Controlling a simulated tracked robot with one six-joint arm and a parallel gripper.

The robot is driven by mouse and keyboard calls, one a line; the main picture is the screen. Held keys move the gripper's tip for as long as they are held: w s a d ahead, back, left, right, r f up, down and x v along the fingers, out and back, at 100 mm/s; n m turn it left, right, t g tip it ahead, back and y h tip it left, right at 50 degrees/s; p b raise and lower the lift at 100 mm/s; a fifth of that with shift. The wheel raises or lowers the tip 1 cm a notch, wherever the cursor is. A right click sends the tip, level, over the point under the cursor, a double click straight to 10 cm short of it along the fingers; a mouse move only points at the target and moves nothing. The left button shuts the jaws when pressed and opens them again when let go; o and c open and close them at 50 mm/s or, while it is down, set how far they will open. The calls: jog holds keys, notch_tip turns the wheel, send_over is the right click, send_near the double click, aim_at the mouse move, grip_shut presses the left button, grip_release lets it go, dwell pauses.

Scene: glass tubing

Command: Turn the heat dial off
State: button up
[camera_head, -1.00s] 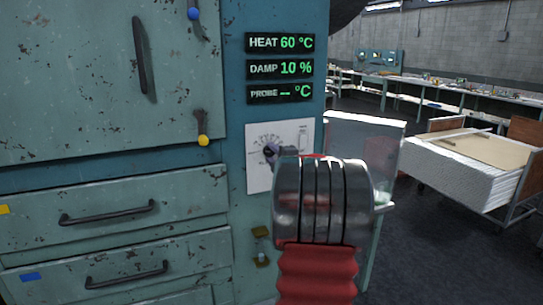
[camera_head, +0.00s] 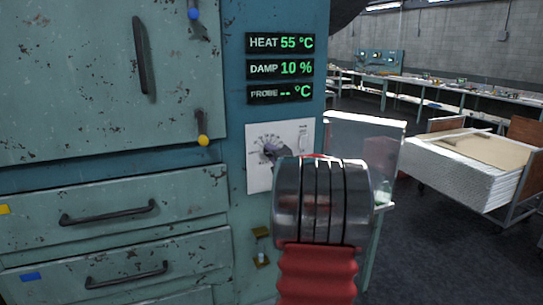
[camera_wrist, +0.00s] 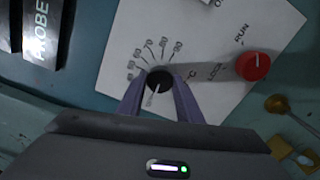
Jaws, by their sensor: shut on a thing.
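The black heat dial (camera_wrist: 159,80) sits on a white panel (camera_wrist: 205,25) with printed numbers around it. In the wrist view my gripper (camera_wrist: 160,92) has its two purple fingers shut on the dial, one on each side. The dial's pale pointer line shows between the fingers. In the head view my wrist hides most of the gripper, and only a bit of it shows against the white panel (camera_head: 256,170). The heat readout (camera_head: 280,42) says 55 °C.
A red knob (camera_wrist: 253,65) marked RUN and LOCK sits beside the dial. Damp (camera_head: 280,68) and probe (camera_head: 280,93) readouts hang above the panel. A clear pane (camera_head: 362,150) stands to the right. A brass-coloured fitting (camera_head: 261,245) is below.

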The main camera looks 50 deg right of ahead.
jog(key=o, duration=0.7)
jog(key=shift+w+a+f, duration=0.1)
jog(key=shift+w+a, duration=0.2)
jog(key=o, duration=0.3)
jog(key=shift+s+d, duration=0.15)
jog(key=shift+o, duration=0.2)
jog(key=shift+s, duration=0.15)
jog(key=v, duration=1.3)
jog(key=shift+s+a, duration=0.15)
jog(key=shift+a, duration=0.05)
jog(key=shift+f, duration=0.1)
